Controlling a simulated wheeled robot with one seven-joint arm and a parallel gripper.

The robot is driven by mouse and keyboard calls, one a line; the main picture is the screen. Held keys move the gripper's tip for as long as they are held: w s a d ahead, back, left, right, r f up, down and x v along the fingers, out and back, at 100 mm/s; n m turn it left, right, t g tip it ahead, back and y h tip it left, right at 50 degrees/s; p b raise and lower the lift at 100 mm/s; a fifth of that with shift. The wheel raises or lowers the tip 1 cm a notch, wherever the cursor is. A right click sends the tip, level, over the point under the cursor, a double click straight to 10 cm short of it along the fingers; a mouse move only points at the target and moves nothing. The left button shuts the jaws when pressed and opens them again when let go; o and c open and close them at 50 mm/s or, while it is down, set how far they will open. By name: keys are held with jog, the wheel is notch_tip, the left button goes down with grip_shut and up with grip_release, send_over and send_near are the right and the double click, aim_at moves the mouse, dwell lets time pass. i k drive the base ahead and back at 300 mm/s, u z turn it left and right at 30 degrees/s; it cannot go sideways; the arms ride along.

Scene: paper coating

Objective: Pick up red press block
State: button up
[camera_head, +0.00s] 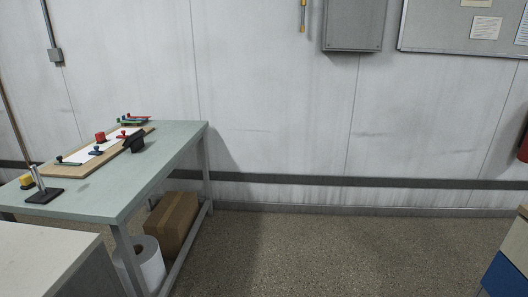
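A small red block (100,137) stands on or beside the white sheet on the wooden board (78,167), on the green-topped table (170,150) at the left. It looks like the red press block. A smaller red-topped piece (122,134) sits just to its right. My gripper is not in view, so I cannot see whether it is open or shut.
A black piece (134,142) lies at the board's right edge. A yellow block (26,180) and a metal post on a black base (44,195) stand at the table's near left. A white roll (146,264) and cardboard box (173,223) sit underneath. The floor to the right is clear.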

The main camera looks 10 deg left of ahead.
aim_at(101, 138)
jog(key=u, duration=0.25)
jog(key=i, duration=1.15)
jog(key=u, duration=0.85)
jog(key=i, duration=1)
jog(key=u, duration=1.15)
jog(key=i, duration=0.75)
jog(key=u, duration=0.3)
